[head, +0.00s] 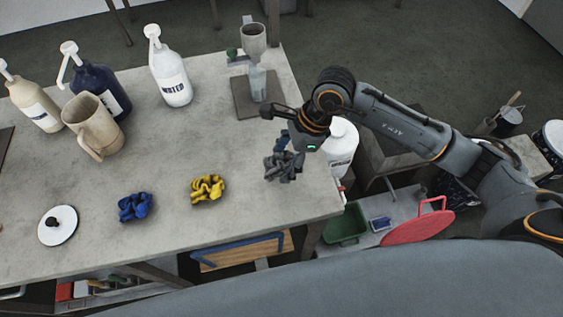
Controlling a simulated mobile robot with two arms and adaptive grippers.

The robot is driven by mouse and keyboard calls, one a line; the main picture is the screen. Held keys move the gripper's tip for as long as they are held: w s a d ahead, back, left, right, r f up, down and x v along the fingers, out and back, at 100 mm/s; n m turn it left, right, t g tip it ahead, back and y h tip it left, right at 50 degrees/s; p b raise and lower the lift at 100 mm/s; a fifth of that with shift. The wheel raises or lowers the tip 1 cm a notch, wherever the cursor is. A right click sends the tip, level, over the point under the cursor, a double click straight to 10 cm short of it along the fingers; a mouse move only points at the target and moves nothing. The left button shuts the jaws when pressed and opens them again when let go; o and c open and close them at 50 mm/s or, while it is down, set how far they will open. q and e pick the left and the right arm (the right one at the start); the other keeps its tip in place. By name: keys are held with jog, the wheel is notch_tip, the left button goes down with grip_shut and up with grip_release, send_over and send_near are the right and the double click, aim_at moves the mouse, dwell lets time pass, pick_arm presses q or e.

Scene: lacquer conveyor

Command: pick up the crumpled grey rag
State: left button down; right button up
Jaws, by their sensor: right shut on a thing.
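The crumpled grey rag (284,167) is at the right end of the grey table (150,235), near its edge. My right gripper (290,148) points down at the rag from above and is shut on it; its fingertips are partly hidden by the rag and the wrist. I cannot tell whether the rag still touches the table top. A yellow rag (208,189) and a blue rag (135,206) lie to its left, apart from it. My left gripper is not in view.
A white bottle (341,146) stands close right of my right wrist. Pump bottles (170,75) and a beige pitcher (92,125) stand at the back left. A glass (258,82) stands on a dark board (243,98) behind the gripper. A white lid (58,226) lies front left. The table's middle is clear.

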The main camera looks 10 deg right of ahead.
aim_at(290, 164)
jog(key=s+r+b, duration=0.1)
jog(key=s+r, duration=0.2)
jog(key=shift+s+d+r, duration=0.1)
jog(key=shift+s+r, duration=0.05)
jog(key=shift+r, duration=0.05)
jog(key=s+r+b, duration=0.2)
jog(key=s+r, duration=0.2)
jog(key=s, duration=0.4)
jog(key=shift+s+d, duration=0.2)
jog(key=shift+s, duration=0.1)
